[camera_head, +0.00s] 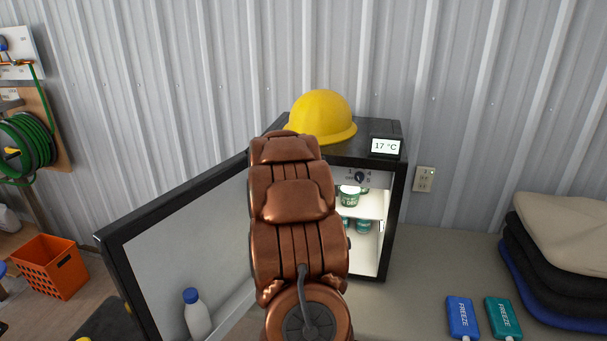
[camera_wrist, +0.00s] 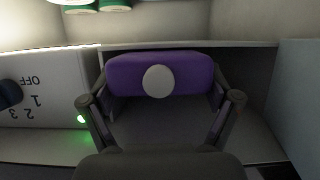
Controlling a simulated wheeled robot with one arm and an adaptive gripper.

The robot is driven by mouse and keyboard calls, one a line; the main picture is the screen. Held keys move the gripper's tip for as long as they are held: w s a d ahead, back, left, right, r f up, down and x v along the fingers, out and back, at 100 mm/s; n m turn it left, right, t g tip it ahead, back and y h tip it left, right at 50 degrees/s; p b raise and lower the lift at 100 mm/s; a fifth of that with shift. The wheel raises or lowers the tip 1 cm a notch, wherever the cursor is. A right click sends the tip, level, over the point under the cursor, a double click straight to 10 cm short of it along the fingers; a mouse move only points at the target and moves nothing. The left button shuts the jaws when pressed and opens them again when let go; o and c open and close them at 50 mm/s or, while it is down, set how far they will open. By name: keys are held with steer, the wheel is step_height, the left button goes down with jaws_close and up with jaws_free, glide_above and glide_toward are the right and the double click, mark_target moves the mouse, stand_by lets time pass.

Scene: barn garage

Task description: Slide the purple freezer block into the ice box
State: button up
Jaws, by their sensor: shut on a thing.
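The purple freezer block (camera_wrist: 195,78), with a round white spot on its end, is held between the two fingers of my gripper (camera_wrist: 160,98). In the wrist view it sits at the opening of a grey compartment, seemingly the ice box (camera_wrist: 250,44), beside the dial panel (camera_wrist: 45,105). How deep the block sits inside I cannot tell. In the head view my arm hides my gripper, the block and most of the opening at the top of the small black fridge (camera_head: 397,210).
The fridge door (camera_head: 170,250) stands open to the left, with a white bottle (camera_head: 197,315) by it. Green-lidded tubs (camera_head: 350,197) stand on the shelf below. A yellow helmet (camera_head: 322,115) and a display (camera_head: 385,146) are on top. Blue (camera_head: 462,316) and teal (camera_head: 502,317) blocks lie at right.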

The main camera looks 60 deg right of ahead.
steer(key=o, duration=1.4)
steer(key=shift+v, duration=5.95)
